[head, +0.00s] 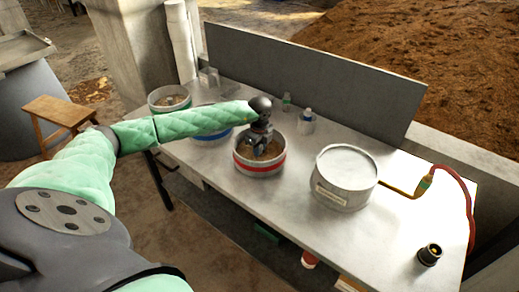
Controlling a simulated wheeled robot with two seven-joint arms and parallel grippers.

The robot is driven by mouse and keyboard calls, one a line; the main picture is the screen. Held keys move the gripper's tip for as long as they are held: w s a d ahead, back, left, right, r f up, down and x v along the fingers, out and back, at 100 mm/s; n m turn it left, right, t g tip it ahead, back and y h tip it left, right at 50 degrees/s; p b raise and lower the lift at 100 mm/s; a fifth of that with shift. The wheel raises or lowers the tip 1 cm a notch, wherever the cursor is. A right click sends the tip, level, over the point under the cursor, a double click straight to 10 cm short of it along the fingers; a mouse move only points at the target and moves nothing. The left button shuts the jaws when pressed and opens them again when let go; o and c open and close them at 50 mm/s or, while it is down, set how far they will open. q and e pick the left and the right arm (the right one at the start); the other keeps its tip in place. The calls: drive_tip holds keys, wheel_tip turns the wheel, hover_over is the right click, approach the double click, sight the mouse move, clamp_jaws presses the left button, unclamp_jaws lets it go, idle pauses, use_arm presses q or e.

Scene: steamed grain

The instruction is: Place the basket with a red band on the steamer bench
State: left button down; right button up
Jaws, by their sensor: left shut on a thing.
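The basket with a red band (258,168) is a round pale container with brown grain in it. It is at the middle of the grey bench (225,190) in the head view. My left gripper (262,146) reaches over it from the left and is shut on it, with the fingers down inside the rim. The hand hides part of the basket's far side and its contents. I cannot tell whether the basket's bottom touches the bench top. My right gripper is not in view.
A blue-banded basket (211,137) is partly hidden beneath my left arm, and a green-banded basket (169,101) stands farther left. A lidded round pot (345,178), small bottles (307,115) and a black cylinder (430,254) stand on the bench. A grey panel (310,85) runs along the back.

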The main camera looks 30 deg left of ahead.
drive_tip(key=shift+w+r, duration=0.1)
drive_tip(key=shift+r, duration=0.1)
use_arm(q)
drive_tip(key=c, duration=1.2)
unclamp_jaws()
drive_tip(key=shift+r, duration=0.15)
drive_tip(key=shift+r+b, duration=0.35)
wheel_tip(320, 180, up, 10)
drive_tip(key=b, duration=0.3)
drive_tip(key=shift+b, duration=0.3)
drive_tip(key=shift+r, duration=0.55)
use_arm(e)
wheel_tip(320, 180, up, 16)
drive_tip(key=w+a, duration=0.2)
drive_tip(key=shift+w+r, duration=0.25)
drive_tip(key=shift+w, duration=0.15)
use_arm(q)
drive_tip(key=shift+s+f, duration=0.1)
